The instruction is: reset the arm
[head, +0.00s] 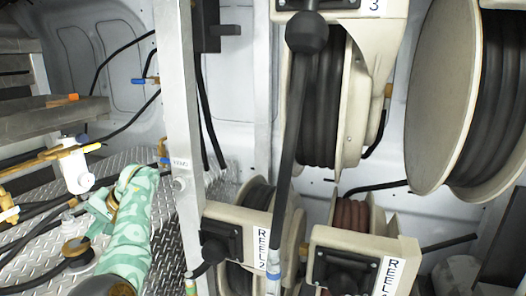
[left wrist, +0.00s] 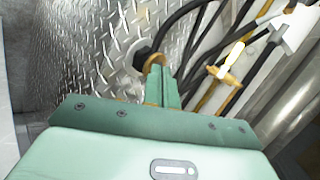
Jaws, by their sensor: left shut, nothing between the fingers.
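My left arm, in a mint patterned sleeve, rises from the lower left of the head view. My left gripper (head: 100,207) is at the upper end of it, over the diamond-plate floor. In the left wrist view its green fingers (left wrist: 166,88) are together with nothing between them. The fingertips are close to a black hose end with a brass ring (left wrist: 154,63); I cannot tell whether they touch. My right gripper is not in view.
Hose reels (head: 320,95) with black hose fill the middle and right. A metal post (head: 180,120) stands between them and my left arm. Yellow-handled valves (head: 70,152) and black hoses lie at the left. Diamond-plate floor (head: 160,265) shows around my arm.

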